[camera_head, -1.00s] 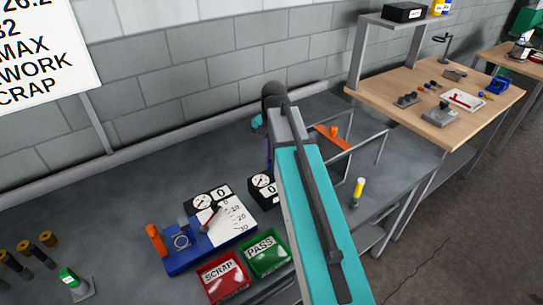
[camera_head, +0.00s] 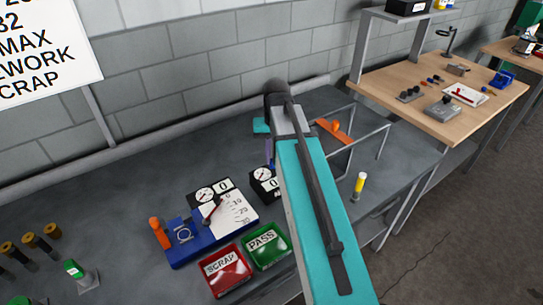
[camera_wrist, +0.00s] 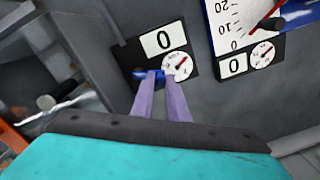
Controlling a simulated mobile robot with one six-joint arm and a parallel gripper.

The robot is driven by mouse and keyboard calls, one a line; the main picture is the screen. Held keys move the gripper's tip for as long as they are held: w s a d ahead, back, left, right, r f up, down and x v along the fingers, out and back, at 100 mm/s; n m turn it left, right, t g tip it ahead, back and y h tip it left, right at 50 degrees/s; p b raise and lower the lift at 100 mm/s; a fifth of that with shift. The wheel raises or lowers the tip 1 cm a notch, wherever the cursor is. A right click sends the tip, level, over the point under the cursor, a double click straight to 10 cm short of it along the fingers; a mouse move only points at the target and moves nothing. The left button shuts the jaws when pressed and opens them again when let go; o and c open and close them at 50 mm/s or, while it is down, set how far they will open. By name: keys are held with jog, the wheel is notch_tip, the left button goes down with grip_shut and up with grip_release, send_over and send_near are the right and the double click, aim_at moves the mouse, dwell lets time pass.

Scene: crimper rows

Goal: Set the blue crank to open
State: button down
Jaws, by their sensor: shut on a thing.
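The blue crank (camera_wrist: 148,74) shows in the wrist view as a small blue piece at my fingertips, against the lower edge of a black counter box (camera_wrist: 155,46). My gripper (camera_wrist: 158,78) has purple fingers close together on it, hiding part of the crank. The box's counter reads 0, and its round dial has a red needle. In the head view, the same box (camera_head: 265,186) is partly covered by my arm.
A blue fixture (camera_head: 190,252) with an orange handle and white scale stands left of the box. A red SCRAP tray (camera_head: 228,270) and green PASS tray (camera_head: 266,246) lie in front.

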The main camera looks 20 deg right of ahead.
dwell(0.3)
jog(key=c, duration=1.7)
grip_release()
jog(key=shift+r, duration=0.1)
jog(key=shift+s+d+r+p, duration=0.15)
jog(key=shift+r+p, duration=1.25)
jog(key=shift+r, duration=1.55)
jog(key=shift+d+r+p, duration=0.15)
jog(key=shift+r+p, duration=1.25)
jog(key=shift+r, duration=1.55)
